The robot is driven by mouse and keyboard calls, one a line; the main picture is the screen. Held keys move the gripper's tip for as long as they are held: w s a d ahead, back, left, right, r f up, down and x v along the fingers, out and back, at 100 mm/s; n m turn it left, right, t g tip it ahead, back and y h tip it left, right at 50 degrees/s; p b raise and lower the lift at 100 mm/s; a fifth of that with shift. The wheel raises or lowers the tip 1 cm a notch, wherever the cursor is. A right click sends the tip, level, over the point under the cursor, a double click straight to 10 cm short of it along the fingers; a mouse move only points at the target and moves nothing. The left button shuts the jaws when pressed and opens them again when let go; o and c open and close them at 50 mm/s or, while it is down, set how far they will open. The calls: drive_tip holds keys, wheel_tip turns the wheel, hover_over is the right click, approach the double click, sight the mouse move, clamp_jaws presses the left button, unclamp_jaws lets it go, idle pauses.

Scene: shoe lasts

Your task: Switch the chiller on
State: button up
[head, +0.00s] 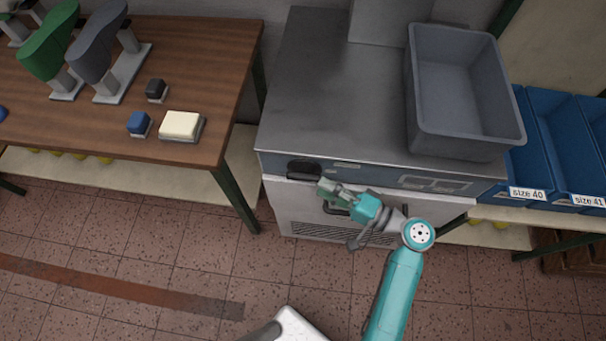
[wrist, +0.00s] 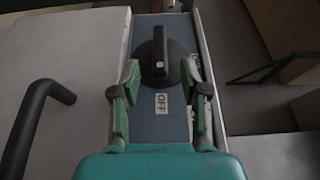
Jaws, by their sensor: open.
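The chiller (head: 330,90) is a steel-topped cabinet with a narrow blue control strip along its front. A black rotary knob (head: 303,170) sits at the strip's left end; in the wrist view the knob (wrist: 158,62) has a raised grip bar with a pale mark. A label reading OFF (wrist: 161,102) lies nearer the gripper, and another label beside the knob is partly hidden by a finger. My gripper (head: 322,188) is open in front of the strip. In the wrist view its fingers (wrist: 160,82) stand either side of the knob, with no clear contact.
A black door handle (wrist: 30,125) is close beside the gripper. A grey tub (head: 460,140) stands on the chiller top. A wooden table (head: 190,60) with shoe lasts and small blocks is at left. Blue bins (head: 535,150) are at right. The tiled floor in front is clear.

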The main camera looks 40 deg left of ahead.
sight(311, 181)
drive_tip(key=a, duration=0.4)
drive_tip(key=s+a, duration=0.1)
drive_tip(key=a, duration=0.1)
drive_tip(key=shift+a, duration=0.35)
drive_tip(key=shift+c, duration=0.3)
clamp_jaws()
